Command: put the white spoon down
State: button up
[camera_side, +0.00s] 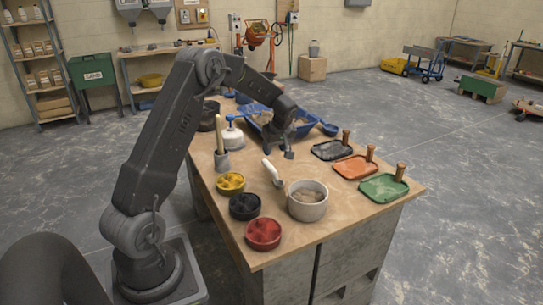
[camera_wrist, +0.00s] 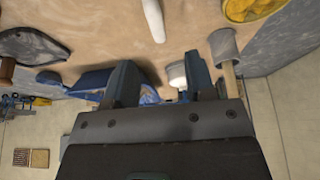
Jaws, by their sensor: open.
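The white spoon (camera_side: 271,170) lies on the wooden bench top, just left of the pale grey tub (camera_side: 308,209). Its lower end is near the tub's rim; I cannot tell whether they touch. In the wrist view, part of its white handle (camera_wrist: 153,20) shows at the top, beyond the fingertips. My gripper (camera_side: 279,152) is above the bench, behind the spoon and apart from it. In the wrist view my gripper (camera_wrist: 161,75) has its two fingers spread with nothing held between them.
Yellow (camera_side: 230,183), black (camera_side: 245,206) and red (camera_side: 264,234) tubs line the left front.

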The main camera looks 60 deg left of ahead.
jog(key=s+d+r+m+t, duration=0.2)
jog(key=d+r+m, duration=0.2)
jog(key=d+r, duration=0.65)
jog(key=s+d+r+m+t+h, duration=0.1)
jog(key=s+d+r+m, duration=0.2)
jog(key=s+d, duration=0.3)
jog(key=s+d+r+m+t+h, duration=0.1)
jog(key=s+d+r+m, duration=0.3)
jog(key=d, duration=0.7)
jog(key=s+m, duration=0.2)
jog(key=s, duration=0.1)
jog(key=shift+h, duration=0.3)
jog(key=s+d+m, duration=0.1)
jog(key=s+d, duration=0.1)
jog(key=s+d+m+t+h, duration=0.1)
jog(key=s+m, duration=0.1)
jog(key=s, duration=0.1)
jog(key=s+d+f+m, duration=0.1)
jog(key=s+d, duration=0.1)
jog(key=s, duration=0.1)
jog(key=shift+s+d+m+t+h, duration=0.15)
jog(key=shift+d+m+t+h, duration=0.15)
jog(key=shift+o, duration=0.5)
jog(key=shift+s+d, duration=0.2)
jog(key=shift+s, duration=0.1)
